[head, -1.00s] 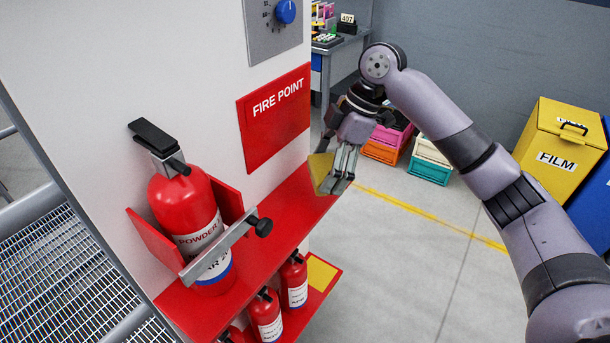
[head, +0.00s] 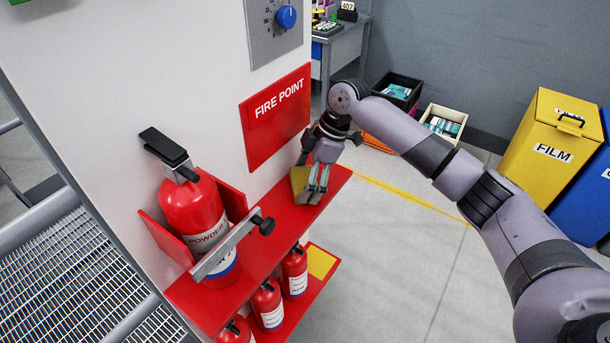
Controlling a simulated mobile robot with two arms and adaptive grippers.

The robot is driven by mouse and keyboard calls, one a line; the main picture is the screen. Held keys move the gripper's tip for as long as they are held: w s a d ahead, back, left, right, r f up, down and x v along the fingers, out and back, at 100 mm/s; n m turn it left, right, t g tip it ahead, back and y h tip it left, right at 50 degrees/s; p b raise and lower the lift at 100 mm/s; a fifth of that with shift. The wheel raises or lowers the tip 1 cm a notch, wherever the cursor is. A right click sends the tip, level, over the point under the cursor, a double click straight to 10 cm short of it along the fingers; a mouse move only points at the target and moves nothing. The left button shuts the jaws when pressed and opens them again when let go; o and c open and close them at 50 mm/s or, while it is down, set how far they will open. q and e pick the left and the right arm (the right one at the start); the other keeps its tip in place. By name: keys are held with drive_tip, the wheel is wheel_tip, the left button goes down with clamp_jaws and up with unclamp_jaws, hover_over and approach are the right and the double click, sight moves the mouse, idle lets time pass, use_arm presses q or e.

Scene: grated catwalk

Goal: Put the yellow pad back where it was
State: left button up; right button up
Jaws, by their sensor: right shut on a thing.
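The yellow pad (head: 299,181) is in my right gripper (head: 314,193), seen partly edge-on beside the fingers. The gripper is shut on it and points down over the right end of the red upper shelf (head: 262,240). The pad's lower edge is at or just above the shelf surface; I cannot tell whether it touches. A flat yellow square (head: 321,262) lies on the right end of the lower red shelf (head: 312,290). My left gripper is not in view.
A red powder extinguisher (head: 193,215) stands on the upper shelf behind a grey bar with a black knob (head: 264,225). Several smaller extinguishers (head: 294,270) stand below. A red FIRE POINT sign (head: 276,116) is on the wall close behind my gripper. Crates (head: 443,124) sit on the floor beyond.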

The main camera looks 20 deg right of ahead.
drive_tip(key=o, duration=1)
drive_tip(key=shift+f, duration=0.1)
drive_tip(key=shift+c, duration=0.2)
drive_tip(key=b+v, duration=0.2)
drive_tip(key=v, duration=1)
